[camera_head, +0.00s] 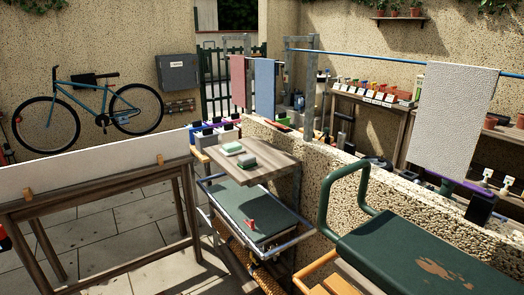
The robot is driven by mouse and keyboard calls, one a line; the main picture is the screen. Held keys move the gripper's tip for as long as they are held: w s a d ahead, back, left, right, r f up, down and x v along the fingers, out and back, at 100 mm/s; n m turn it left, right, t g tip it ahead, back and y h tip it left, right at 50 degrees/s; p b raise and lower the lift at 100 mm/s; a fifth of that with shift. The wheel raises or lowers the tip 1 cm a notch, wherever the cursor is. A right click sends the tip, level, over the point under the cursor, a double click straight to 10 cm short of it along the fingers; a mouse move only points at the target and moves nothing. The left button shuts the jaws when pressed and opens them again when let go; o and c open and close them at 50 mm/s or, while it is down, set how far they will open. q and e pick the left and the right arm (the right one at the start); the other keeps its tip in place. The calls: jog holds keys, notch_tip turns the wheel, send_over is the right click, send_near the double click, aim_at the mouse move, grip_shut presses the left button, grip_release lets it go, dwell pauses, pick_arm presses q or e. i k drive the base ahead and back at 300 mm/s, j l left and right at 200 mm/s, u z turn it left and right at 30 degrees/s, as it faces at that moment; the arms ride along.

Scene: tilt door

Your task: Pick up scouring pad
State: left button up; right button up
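Two small pad-like blocks rest on the brown wooden tabletop (262,171) near the middle of the head view. One is a light green and whitish block (232,148) toward the back left. The other is a darker green block with a pale lower layer (247,161), just in front and to the right. Both look flat and small, and I cannot tell for certain which is the scouring pad. Neither of my grippers shows in this view.
Below the tabletop stands a cart with a dark green top (250,205) and a small red item (251,224). A pebbled wall (320,165) runs behind. A wooden frame (110,205) stands left. A green-handled padded seat (430,255) fills the lower right.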

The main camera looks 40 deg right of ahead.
aim_at(245, 162)
jog(key=i, duration=1.15)
jog(key=i+l+u, duration=0.1)
jog(key=i, duration=1)
jog(key=i+z, duration=0.15)
jog(key=z, duration=0.3)
jog(key=i+z, duration=0.15)
jog(key=z, duration=0.25)
jog(key=i+j+z, duration=0.15)
jog(key=z, duration=0.3)
jog(key=i+j+z, duration=0.1)
jog(key=z, duration=0.35)
